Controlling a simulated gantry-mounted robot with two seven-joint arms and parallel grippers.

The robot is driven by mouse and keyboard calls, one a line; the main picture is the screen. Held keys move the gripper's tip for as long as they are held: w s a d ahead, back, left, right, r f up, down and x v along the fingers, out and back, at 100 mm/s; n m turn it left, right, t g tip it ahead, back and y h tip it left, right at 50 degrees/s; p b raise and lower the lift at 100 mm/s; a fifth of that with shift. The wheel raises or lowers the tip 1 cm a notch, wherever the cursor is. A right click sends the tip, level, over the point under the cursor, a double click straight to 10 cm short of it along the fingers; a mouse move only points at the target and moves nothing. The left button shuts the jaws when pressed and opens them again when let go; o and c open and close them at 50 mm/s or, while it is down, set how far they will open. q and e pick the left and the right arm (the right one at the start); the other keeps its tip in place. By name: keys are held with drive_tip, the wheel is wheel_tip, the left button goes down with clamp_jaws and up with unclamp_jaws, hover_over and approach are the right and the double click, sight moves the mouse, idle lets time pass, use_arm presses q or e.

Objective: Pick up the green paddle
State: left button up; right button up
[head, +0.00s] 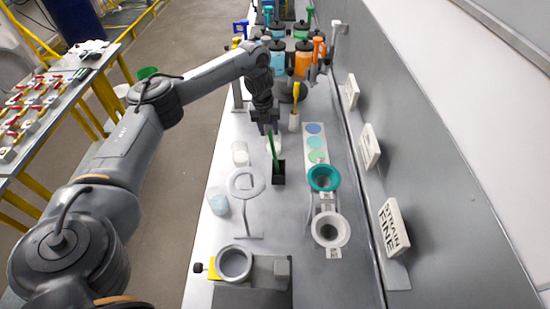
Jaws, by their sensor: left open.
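The green paddle (271,146) is a thin green stick standing nearly upright, with its lower end in a small black holder (279,176) on the grey bench. My left gripper (266,128) points down just above and behind the holder, at the upper part of the paddle. Its jaws are open; whether they are around the paddle or beside it I cannot tell. My right gripper is not in view.
A ring stand (246,183) and clear cups stand left of the holder. To the right are a card with coloured discs (314,142), a teal funnel (323,178) and a white funnel (331,229). Coloured jugs (303,58) crowd the back; a wall bounds the right.

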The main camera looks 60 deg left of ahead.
sight(271, 138)
use_arm(q)
drive_tip(key=shift+w+d+f, duration=0.1)
drive_tip(key=shift+w+f, duration=0.05)
drive_tip(key=shift+f, duration=1.15)
drive_tip(key=shift+w+d+f, duration=0.1)
drive_tip(key=shift+f, duration=1.15)
clamp_jaws()
